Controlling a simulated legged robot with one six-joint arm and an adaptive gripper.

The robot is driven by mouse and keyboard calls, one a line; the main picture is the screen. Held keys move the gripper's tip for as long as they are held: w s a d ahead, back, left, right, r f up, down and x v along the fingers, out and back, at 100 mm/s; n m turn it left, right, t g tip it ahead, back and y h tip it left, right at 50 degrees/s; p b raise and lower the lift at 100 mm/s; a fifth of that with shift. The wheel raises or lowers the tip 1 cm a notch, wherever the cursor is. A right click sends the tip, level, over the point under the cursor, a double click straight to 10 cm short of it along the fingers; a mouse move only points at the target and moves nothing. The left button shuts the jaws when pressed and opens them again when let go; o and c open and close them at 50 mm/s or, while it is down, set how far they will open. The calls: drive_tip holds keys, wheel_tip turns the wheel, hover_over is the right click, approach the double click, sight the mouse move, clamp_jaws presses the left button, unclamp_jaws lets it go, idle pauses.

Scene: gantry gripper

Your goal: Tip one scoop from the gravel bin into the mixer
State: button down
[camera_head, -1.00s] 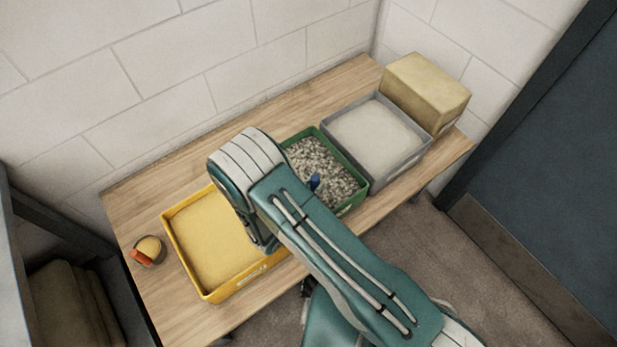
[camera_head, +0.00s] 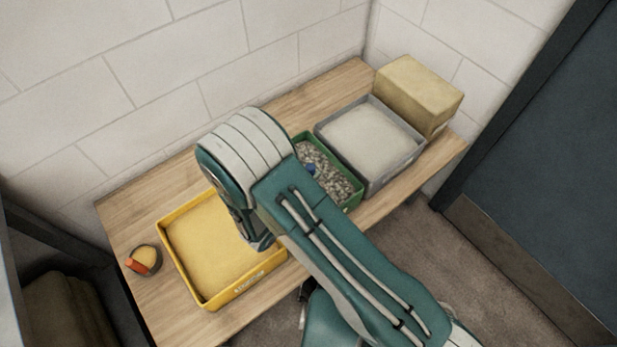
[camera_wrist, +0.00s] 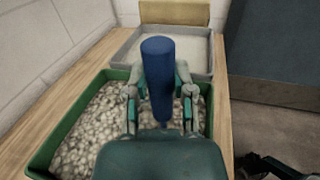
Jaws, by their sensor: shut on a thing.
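The green gravel bin (camera_head: 341,171) stands on the wooden bench, partly hidden by my arm in the head view. It holds grey gravel and also fills the lower part of the wrist view (camera_wrist: 40,153). My gripper (camera_wrist: 160,90) is over the bin and shut on a blue upright handle (camera_wrist: 158,60), which I take to be the scoop's. A bit of blue shows over the gravel in the head view (camera_head: 311,169). The scoop's lower end is hidden behind my gripper, so I cannot tell whether it carries gravel. I see no mixer in either view.
A yellow bin (camera_head: 187,279) of yellow sand stands left of the gravel bin. A grey bin (camera_head: 377,182) of pale powder adjoins it on the right, with a tan block (camera_head: 420,92) beyond. A small cup (camera_head: 146,257) sits at the bench's left end. A wall runs behind.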

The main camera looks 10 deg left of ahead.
drive_tip(key=shift+r, duration=1.7)
drive_tip(key=shift+w+a+r, duration=0.4)
drive_tip(key=shift+a+r, duration=0.05)
drive_tip(key=shift+r, duration=0.3)
drive_tip(key=shift+w+a+r, duration=0.35)
drive_tip(key=shift+a+r, duration=0.1)
drive_tip(key=shift+r, duration=0.35)
drive_tip(key=shift+w+a+r, duration=0.4)
drive_tip(key=shift+a+r, duration=0.05)
drive_tip(key=shift+r, duration=0.3)
